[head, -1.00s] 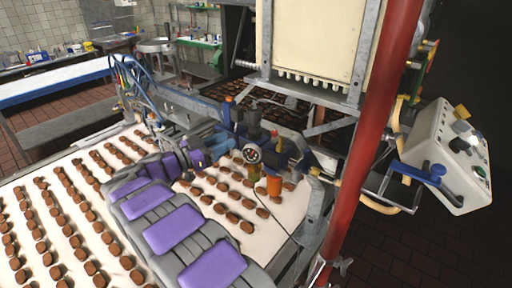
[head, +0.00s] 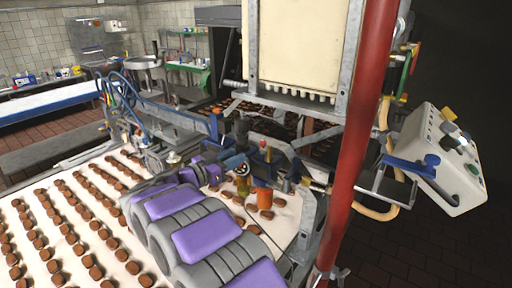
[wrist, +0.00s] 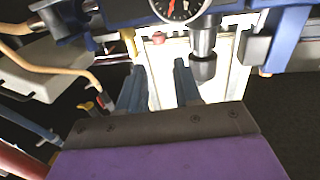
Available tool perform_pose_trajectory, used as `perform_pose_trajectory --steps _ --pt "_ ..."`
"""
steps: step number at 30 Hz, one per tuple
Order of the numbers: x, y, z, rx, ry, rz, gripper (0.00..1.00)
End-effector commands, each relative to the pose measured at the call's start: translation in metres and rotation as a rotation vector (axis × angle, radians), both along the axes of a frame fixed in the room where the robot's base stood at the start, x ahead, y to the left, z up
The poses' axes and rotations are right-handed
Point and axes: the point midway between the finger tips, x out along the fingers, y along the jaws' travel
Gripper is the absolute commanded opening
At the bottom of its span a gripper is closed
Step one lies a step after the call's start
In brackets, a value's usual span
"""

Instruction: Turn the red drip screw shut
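In the wrist view, a small red knob (wrist: 158,38), which looks like the red drip screw, sits below and left of a round dial gauge (wrist: 178,9). My gripper (wrist: 160,80) is open and empty, its two blue-grey fingers apart and pointing toward the bright area under the blue fitting. The knob shows beyond the fingertips, close to the gap between them; I see no contact. In the head view, my purple-padded arm reaches to the valve assembly, and my gripper there is mostly hidden. A small red part (head: 263,145) shows on that assembly, but I cannot tell if it is the screw.
An orange cup-like cylinder (head: 265,198) hangs below the assembly. A red post (head: 366,130) stands to the right, with a control box (head: 440,160) beyond it. Rows of brown biscuits lie on the pale belt (head: 115,215). A dark grey cylinder (wrist: 203,65) is right of the fingers.

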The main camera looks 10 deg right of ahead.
Motion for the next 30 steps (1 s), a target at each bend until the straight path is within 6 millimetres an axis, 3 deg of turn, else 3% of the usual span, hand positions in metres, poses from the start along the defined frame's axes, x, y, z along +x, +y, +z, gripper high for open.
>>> perform_pose_trajectory --steps 6,15,30 --pt "0.025 -0.037 -0.001 -0.001 0.002 -0.004 0.34" --pt "0.053 -0.073 -0.001 -0.001 0.000 -0.002 0.34" --pt "0.061 -0.082 0.000 -0.002 0.001 0.001 0.32"
